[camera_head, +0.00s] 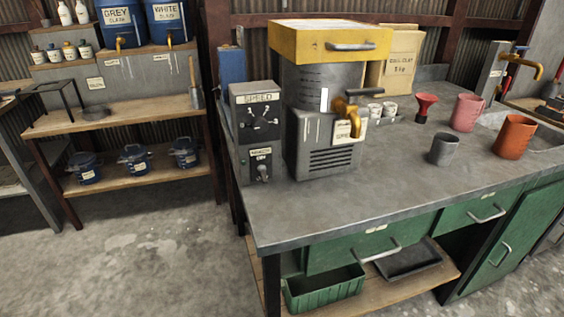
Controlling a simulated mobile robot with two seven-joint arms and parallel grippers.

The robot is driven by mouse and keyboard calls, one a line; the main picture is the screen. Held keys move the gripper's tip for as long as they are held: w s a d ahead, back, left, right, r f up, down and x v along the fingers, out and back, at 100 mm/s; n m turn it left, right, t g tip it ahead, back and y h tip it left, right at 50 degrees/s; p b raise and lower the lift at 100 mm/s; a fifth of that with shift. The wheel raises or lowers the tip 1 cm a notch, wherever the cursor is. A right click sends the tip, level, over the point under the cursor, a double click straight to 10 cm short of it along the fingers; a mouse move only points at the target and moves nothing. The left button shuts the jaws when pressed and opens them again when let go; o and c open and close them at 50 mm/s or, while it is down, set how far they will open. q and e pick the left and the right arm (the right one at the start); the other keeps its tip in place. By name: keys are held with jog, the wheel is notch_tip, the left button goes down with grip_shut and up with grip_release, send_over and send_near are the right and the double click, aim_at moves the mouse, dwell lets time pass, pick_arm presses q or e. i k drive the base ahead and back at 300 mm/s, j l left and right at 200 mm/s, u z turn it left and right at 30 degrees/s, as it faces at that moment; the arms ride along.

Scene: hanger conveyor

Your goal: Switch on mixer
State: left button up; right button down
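The mixer (330,100) stands on the grey worktop at its left end. It has a yellow lid with a handle, a clear-looking tank, a brass tap and a vented grey base. To its left is a grey control box (258,130). The box carries a dial (260,122) under a label reading "SPEED". Below it is a switch (263,172) under a smaller label that is too small to read surely. The switch's position cannot be told. Neither of my grippers shows in this view.
The worktop (370,205) is clear in front of the mixer. A grey cup (445,149), an orange mug (514,135), a pink mug (466,112) and a red funnel (425,105) stand to the right. A wooden shelf (125,113) stands left, with open floor in front.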

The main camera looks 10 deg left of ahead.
aim_at(262, 168)
jog(key=i+j+z, duration=0.1)
jog(key=j, duration=0.6)
jog(key=i+j+z, duration=0.1)
jog(key=j, duration=0.6)
jog(key=i+j+z, duration=0.1)
jog(key=j, duration=0.65)
jog(key=i+j+z, duration=0.1)
jog(key=j, duration=0.6)
jog(key=i, duration=0.05)
